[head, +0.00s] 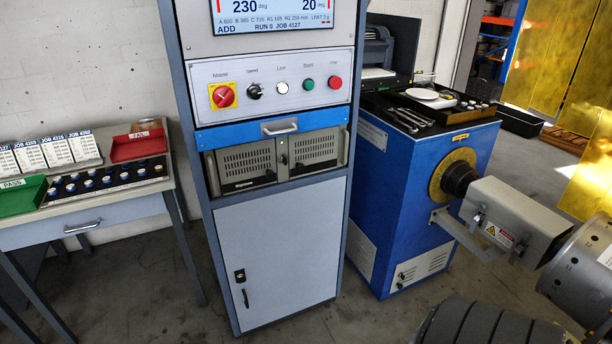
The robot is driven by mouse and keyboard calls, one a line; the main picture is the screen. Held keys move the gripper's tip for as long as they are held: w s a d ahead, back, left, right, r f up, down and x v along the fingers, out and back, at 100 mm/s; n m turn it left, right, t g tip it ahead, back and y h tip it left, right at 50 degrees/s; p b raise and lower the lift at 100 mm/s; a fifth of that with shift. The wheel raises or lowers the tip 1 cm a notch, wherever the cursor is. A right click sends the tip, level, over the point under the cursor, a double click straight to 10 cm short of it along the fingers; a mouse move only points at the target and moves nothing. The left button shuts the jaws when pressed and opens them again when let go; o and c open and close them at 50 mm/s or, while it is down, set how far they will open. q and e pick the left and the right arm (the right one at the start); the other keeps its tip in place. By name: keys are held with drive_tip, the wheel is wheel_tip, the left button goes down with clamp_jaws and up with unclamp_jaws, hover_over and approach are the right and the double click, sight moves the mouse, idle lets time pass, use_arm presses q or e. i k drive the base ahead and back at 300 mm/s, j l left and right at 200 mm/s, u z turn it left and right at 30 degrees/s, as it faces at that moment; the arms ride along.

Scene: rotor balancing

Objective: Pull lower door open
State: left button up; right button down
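The lower door (290,250) is a flat light-grey panel in the bottom part of the tall cabinet (208,220). It looks shut and flush with the cabinet frame. A black lock (240,276) and a short dark upright handle (245,298) sit near its left edge. Nothing touches the handle. Neither of my grippers shows in the head view.
Above the door are vented units (248,165) and a blue drawer (225,137). A table (120,213) with trays stands left. A blue machine (400,190) stands close right, its grey drive housing (515,212) reaching forward. Floor (150,300) is clear left of the cabinet.

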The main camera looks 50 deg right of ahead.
sight(286, 246)
drive_tip(key=z, duration=1.4)
